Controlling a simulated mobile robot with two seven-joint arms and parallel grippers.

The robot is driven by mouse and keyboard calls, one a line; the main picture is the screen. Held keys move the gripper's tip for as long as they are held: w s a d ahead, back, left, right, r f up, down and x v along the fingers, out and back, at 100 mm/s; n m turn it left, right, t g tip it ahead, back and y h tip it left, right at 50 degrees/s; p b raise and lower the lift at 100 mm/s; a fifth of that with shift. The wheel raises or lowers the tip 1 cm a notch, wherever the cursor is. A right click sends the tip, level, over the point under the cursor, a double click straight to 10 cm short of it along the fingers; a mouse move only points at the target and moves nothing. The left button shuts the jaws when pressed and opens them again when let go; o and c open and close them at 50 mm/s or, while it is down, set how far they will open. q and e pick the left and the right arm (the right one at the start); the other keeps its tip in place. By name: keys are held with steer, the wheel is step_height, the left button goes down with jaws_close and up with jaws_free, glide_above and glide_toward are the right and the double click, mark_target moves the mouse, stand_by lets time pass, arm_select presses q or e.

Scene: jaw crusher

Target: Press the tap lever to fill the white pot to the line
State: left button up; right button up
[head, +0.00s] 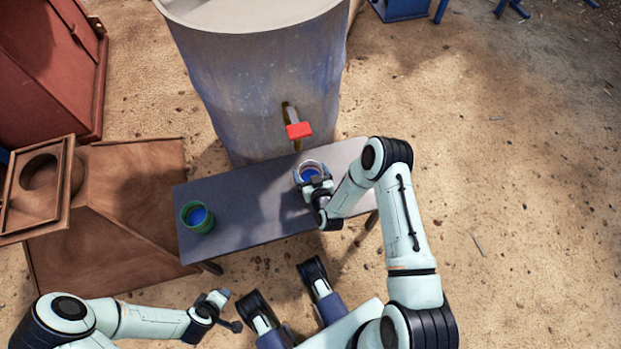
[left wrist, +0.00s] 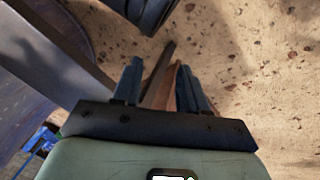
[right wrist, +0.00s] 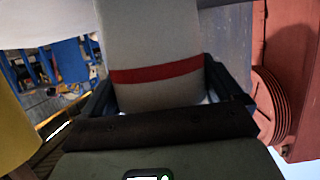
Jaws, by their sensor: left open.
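The white pot (head: 310,168) stands on the grey bench below the tap, with blue liquid inside. In the right wrist view the pot (right wrist: 152,40) is pale with a red band around it. My right gripper (head: 319,187) has its fingers on both sides of the pot, shut on it. The tap (head: 291,112) is on the big grey drum, and its red lever (head: 299,130) sticks out above the pot. No stream of water can be made out. My left gripper (head: 222,309) is open and empty at the lower left, away from the bench; its fingers show in the left wrist view (left wrist: 158,88).
A green pot (head: 197,218) with blue liquid stands at the left end of the bench (head: 250,222). The drum (head: 245,90) stands behind the bench. A brown wooden chute (head: 120,215) and a red cabinet (head: 45,70) are at left. Sandy ground right of the bench is clear.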

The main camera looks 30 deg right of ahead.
steer(key=shift+c, duration=1.4)
steer(key=shift+r, duration=0.1)
